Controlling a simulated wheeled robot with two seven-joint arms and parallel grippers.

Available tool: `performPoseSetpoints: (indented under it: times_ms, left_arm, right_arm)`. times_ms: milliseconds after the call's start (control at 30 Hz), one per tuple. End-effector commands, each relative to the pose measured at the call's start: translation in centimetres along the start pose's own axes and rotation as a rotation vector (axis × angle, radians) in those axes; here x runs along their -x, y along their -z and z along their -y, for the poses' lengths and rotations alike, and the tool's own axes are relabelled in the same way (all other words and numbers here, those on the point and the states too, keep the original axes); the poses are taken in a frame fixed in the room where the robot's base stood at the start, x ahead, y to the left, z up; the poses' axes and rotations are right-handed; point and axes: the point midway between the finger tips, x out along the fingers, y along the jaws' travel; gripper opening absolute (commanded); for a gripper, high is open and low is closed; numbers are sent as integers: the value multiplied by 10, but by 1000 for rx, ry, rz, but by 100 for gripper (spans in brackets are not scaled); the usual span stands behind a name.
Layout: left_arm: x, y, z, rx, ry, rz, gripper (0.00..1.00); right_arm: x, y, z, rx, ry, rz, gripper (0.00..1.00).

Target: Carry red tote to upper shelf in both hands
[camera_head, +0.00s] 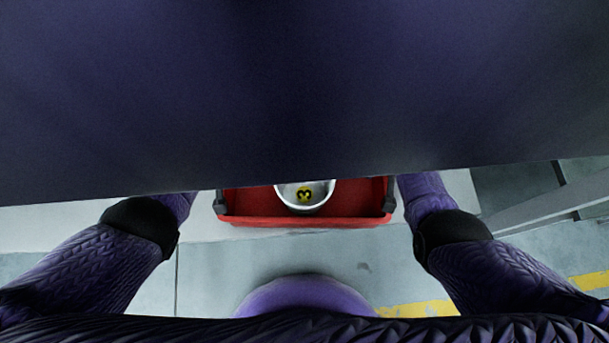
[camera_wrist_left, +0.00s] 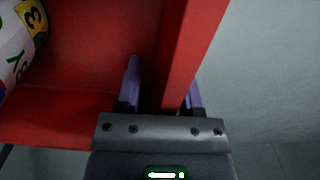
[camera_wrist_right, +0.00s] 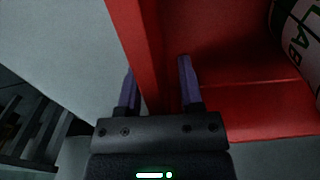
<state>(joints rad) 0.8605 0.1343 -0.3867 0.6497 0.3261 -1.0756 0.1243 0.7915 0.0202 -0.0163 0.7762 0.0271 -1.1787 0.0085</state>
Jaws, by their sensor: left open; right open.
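The red tote (camera_head: 300,221) sits low in the middle of the head view, its far part hidden behind a wide dark board (camera_head: 300,90). A white can with a yellow "3" label (camera_head: 305,194) is in the tote. My right gripper (camera_head: 389,202) is at the tote's right side wall; in the right wrist view its open fingers (camera_wrist_right: 158,82) straddle that red wall (camera_wrist_right: 138,40). My left gripper (camera_head: 220,203) is at the left side wall; in the left wrist view its open fingers (camera_wrist_left: 163,85) straddle that wall (camera_wrist_left: 195,40). Whether the fingers touch the walls is unclear.
The dark board spans the whole upper head view, close above my forearms; I cannot tell whether it is the upper shelf. A grey frame (camera_head: 550,205) stands at the right. Grey floor with a yellow stripe (camera_head: 415,309) is bare in front of the tote.

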Motion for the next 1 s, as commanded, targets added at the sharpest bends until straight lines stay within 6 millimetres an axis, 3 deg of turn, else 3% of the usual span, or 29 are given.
performPoseSetpoints:
  times_ms: [167,400,1000]
  left_arm:
    - [0,0,0,0,0,0,47]
    - [0,0,0,0,0,1,0]
    - [0,0,0,1,0,1,0]
  right_arm:
    - [0,0,0,0,0,0,47]
    - [0,0,0,0,0,1,0]
    - [0,0,0,0,0,1,0]
